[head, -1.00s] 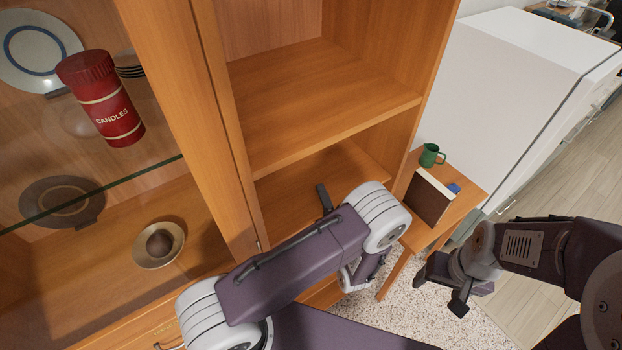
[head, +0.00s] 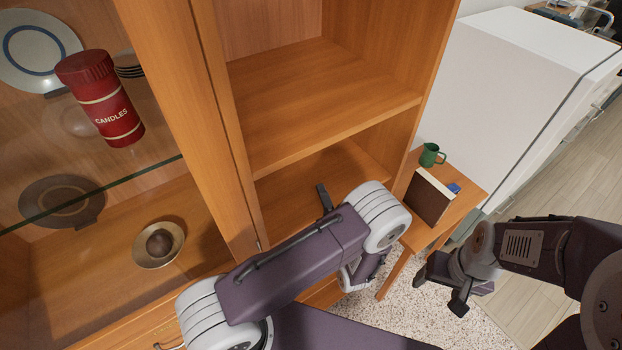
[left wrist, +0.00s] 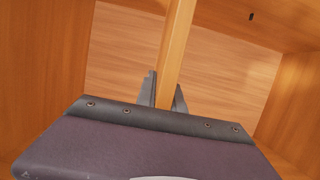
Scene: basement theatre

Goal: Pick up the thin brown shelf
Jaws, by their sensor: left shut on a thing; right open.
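The thin brown shelf (head: 295,188) looks to be the lower wooden board in the open right part of the cabinet. My left arm hides its front edge in the head view. My left gripper (head: 324,199) is at this board, with one dark finger showing over its top. In the left wrist view my left gripper (left wrist: 166,97) has a finger on each side of a thin wooden edge (left wrist: 176,50) and is shut on it. My right gripper (head: 441,287) is open and empty, right of the cabinet, above the floor.
Another wooden shelf (head: 320,90) lies above, with nothing on it. Left, a glass shelf bears a red candle tin (head: 101,98); a bowl (head: 159,244) sits below. A small table (head: 462,207) holds a green mug (head: 431,155) and a brown book (head: 428,199) beside a white appliance (head: 525,70).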

